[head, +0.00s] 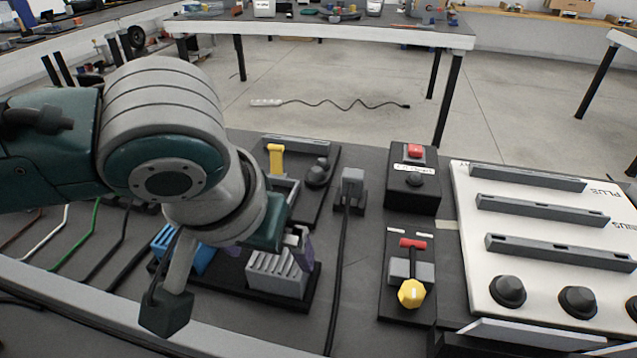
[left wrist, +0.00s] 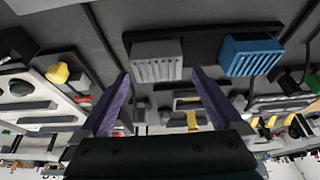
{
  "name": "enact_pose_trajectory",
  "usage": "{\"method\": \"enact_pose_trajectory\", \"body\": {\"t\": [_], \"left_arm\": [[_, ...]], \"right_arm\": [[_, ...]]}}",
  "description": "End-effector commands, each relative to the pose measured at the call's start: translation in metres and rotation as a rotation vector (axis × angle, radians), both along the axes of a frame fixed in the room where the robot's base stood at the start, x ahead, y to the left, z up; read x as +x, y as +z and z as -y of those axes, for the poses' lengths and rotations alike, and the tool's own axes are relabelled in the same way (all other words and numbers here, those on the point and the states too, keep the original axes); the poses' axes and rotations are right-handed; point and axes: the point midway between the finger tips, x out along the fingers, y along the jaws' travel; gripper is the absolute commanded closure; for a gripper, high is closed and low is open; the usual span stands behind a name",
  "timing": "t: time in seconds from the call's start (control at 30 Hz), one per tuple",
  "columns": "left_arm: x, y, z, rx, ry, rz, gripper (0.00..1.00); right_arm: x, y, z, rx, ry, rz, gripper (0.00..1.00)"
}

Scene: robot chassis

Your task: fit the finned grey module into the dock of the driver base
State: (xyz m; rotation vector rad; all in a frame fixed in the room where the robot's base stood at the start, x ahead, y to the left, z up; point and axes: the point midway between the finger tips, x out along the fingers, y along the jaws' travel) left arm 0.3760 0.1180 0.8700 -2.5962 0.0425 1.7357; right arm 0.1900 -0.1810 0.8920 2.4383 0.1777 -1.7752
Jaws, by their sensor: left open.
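The finned grey module (head: 275,275) sits in a black holder (head: 312,298) at the front middle, beside a finned blue module (head: 190,255). The wrist view also shows the grey module (left wrist: 157,66) and the blue module (left wrist: 252,56). My left gripper (head: 296,252) is open, its purple fingers just above and beside the grey module. In the wrist view the fingertips (left wrist: 160,74) stand apart with the grey module lined up between them, and I cannot tell whether they touch it. The driver base (head: 318,205), a black plate with a yellow lever and a dark knob, lies behind; my arm partly hides its dock.
A black box with a red button (head: 415,152), a plate with a red-handled switch and yellow knob (head: 411,293), and a white panel with grey rails (head: 470,240) stand to the right. A grey connector (head: 352,182) with a black cable stands between.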

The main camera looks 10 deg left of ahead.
Motion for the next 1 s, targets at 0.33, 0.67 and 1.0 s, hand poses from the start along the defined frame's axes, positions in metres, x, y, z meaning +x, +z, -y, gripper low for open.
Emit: {"method": "enact_pose_trajectory", "body": {"t": [0.33,0.67,1.0], "left_arm": [[0.019,-0.043,0.003,0.0,-0.001,0.0,0.0],[0.02,-0.043,0.003,0.001,-0.002,0.0,0.09],[0.02,-0.043,0.003,0.001,-0.002,0.0,0.47]], "right_arm": [[0.0,-0.02,0.001,-0.002,-0.002,0.0,0.0],[0.0,-0.019,0.002,-0.005,0.0,0.0,0.0],[0.0,-0.019,0.003,-0.01,0.003,0.001,0.0]]}}
